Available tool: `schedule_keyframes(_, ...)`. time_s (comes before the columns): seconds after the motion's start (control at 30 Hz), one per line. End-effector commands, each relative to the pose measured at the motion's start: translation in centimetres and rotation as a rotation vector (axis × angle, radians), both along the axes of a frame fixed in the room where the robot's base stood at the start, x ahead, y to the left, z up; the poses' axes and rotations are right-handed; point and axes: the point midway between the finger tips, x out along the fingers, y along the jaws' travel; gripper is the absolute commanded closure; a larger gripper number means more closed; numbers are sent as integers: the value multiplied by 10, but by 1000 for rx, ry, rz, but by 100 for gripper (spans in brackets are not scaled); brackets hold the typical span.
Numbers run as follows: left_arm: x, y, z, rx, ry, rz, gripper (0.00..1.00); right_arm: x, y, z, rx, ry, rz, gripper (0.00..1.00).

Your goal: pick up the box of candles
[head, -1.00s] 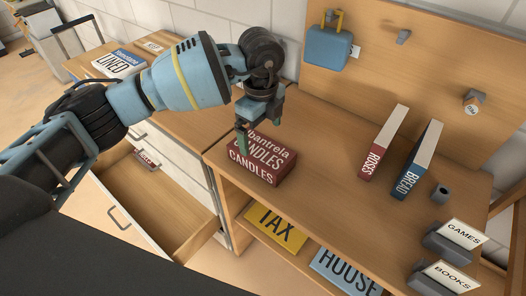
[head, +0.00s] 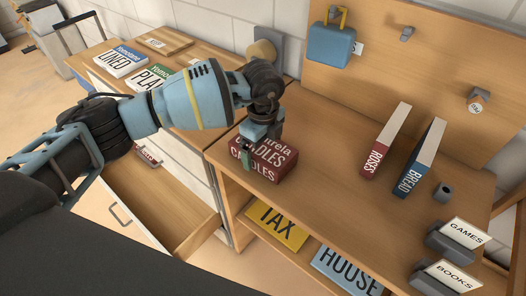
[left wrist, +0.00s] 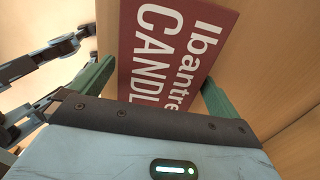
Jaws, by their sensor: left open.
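The box of candles (head: 272,163) is dark red with white lettering and lies on the wooden bench top near its left edge. My left gripper (head: 250,150) is over the box, pointing down, and hides part of its lettering. In the left wrist view the box (left wrist: 172,50) lies between the two green fingers of the gripper (left wrist: 158,88), which are apart, one on each side of it. I cannot tell whether either finger touches the box. My right gripper is not in view.
A red ROSES book (head: 385,142) and a blue BREAD book (head: 420,160) stand to the right on the bench. Label holders (head: 455,240) sit at the right front. An open drawer (head: 165,205) is at the left. TAX (head: 277,224) and HOUSE (head: 345,272) items lie on the shelf below.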

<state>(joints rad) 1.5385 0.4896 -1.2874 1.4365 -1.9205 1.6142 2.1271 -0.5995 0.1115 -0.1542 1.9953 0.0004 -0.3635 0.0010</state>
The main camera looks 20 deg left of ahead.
Motion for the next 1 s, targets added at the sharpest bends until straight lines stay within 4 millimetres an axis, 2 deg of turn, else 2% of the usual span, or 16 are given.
schedule_keyframes(0.3, 0, 0, -5, 0, -1, 0, 1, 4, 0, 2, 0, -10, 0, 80)
schedule_keyframes(0.6, 0, 0, -5, 0, -1, 0, 41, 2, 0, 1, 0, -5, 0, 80)
schedule_keyframes(0.67, 0, 0, -4, -1, -2, 0, 46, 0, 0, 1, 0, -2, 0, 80)
schedule_keyframes(1.0, 1, 0, 0, -1, -3, 0, 46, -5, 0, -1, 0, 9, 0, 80)
